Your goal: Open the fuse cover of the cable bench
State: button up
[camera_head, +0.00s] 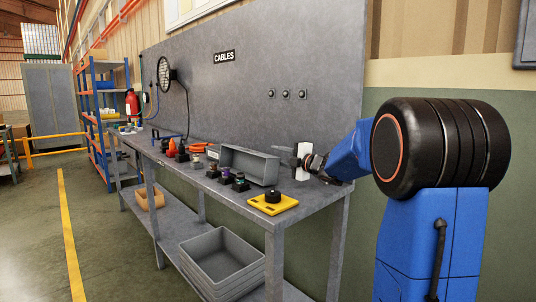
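The grey cable bench (310,196) stands against a grey back panel (260,60) with a "CABLES" sign (224,57). My gripper (296,158) is at the right end of the bench, at the end of my blue arm, just above the bench top. A small upright white piece (304,150) shows right at my gripper. I cannot tell if it is the fuse cover, nor whether my gripper touches or holds it. The fingers are small and dark, and their opening is not clear.
A grey open bin (249,151) lies on the bench left of my gripper. A yellow plate with a black knob (272,204) is at the front edge. Several small dark parts (226,177) line the front. Stacked grey crates (222,235) sit on the lower shelf. The floor at left is clear.

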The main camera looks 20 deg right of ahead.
jog(key=v, duration=0.6)
jog(key=shift+s+d, duration=0.1)
jog(key=shift+s, duration=0.25)
